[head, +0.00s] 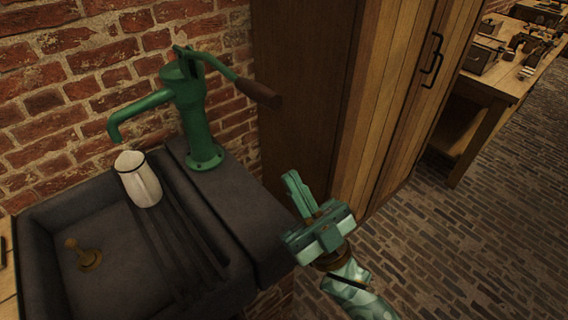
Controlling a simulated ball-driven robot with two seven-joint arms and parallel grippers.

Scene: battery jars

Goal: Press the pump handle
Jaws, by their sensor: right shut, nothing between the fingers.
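A green hand pump (192,115) stands on the dark ledge at the right of a stone sink, its spout pointing left. Its handle (258,93) is a green lever with a brown wooden grip, sloping down to the right. A white pitcher (139,180) with a dark rim stands on the sink's ribbed part, below the spout and a little right of its tip. My right gripper (299,190) is shut and empty, below and right of the handle grip and apart from it, in front of the wooden cabinet. My left gripper is not in view.
The dark sink (38,245) holds a small brass piece (83,254) in its basin. A tall wooden cabinet (385,110) stands close to the right of the pump. A workbench (500,75) with tools is at the far right. The brick floor (480,235) is clear.

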